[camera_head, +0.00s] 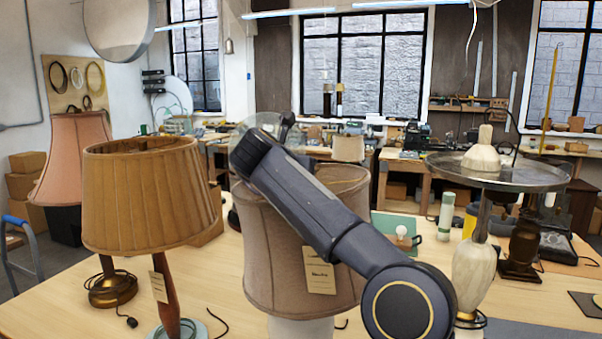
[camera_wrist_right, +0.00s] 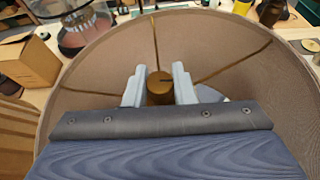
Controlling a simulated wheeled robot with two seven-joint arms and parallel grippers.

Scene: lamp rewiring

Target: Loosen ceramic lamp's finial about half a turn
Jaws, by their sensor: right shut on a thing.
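The ceramic lamp's taupe drum shade (camera_head: 263,255) stands mid-table in the head view, with a paper tag (camera_head: 319,270) on its front. A bit of white base (camera_head: 300,328) shows below it. In the right wrist view I look down into the shade (camera_wrist_right: 95,65), where thin brass spokes meet at the brass finial (camera_wrist_right: 160,91). My right gripper (camera_wrist_right: 159,80) is shut on the finial, one pale finger on each side. In the head view my right arm crosses in front of the shade, and the fingertips are hidden. My left gripper is out of view.
A pleated amber-shaded lamp (camera_head: 150,205) stands close on the left, with a pink-shaded lamp (camera_head: 75,150) behind it. On the right, a round metal disc (camera_head: 545,176) sits over a cream lamp body (camera_head: 478,265). A green mat (camera_head: 395,228) with a bulb lies behind my arm.

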